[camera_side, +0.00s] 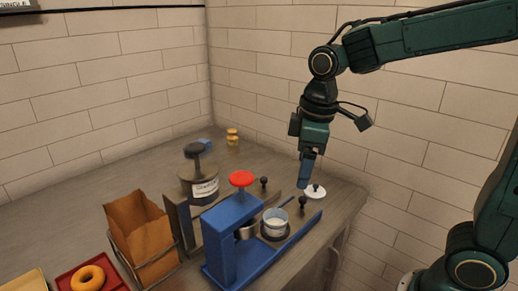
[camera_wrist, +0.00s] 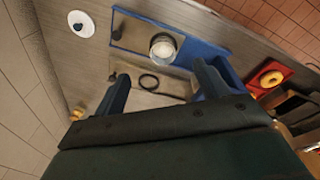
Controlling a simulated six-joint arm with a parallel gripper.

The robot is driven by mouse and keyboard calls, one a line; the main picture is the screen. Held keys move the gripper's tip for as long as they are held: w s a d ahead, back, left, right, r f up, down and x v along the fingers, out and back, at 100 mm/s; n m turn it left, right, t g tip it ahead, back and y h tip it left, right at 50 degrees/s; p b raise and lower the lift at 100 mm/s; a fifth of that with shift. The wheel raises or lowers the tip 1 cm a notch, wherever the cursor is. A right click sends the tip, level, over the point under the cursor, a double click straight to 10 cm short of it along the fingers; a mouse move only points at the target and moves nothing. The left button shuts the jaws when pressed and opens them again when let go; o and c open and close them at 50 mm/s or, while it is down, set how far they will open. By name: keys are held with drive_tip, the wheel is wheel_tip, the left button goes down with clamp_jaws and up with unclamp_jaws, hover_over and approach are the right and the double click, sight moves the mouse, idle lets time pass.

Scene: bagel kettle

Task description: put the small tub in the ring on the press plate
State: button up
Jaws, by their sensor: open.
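The small tub (camera_side: 275,222) is pale with white contents and stands upright at the dark ring on the blue press plate (camera_side: 302,233). In the wrist view the tub (camera_wrist: 162,47) shows from above on the blue plate (camera_wrist: 195,47). I cannot tell whether it sits fully inside the ring. The blue press (camera_side: 225,240) has a red knob on top. My gripper (camera_side: 305,184) is above the counter behind the tub, apart from it. In the wrist view its fingers (camera_wrist: 160,88) are spread with nothing between them; a dark loop (camera_wrist: 149,81) lies below.
A white lid with a dark knob (camera_side: 316,192) lies near the counter's right end. A labelled jar (camera_side: 200,180) stands behind the press. A brown paper bag (camera_side: 140,230) and a bagel (camera_side: 87,278) on a red tray are at left.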

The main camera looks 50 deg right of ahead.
drive_tip(key=s+d+r+m+t, duration=0.1)
drive_tip(key=s+m+t, duration=0.1)
drive_tip(key=s, duration=0.5)
drive_tip(key=s+d+m+t, duration=0.2)
drive_tip(key=s+m, duration=0.2)
drive_tip(key=s, duration=0.3)
drive_tip(key=shift+s+d+r+m, duration=0.2)
drive_tip(key=shift+r+m, duration=0.1)
drive_tip(key=shift+r, duration=0.1)
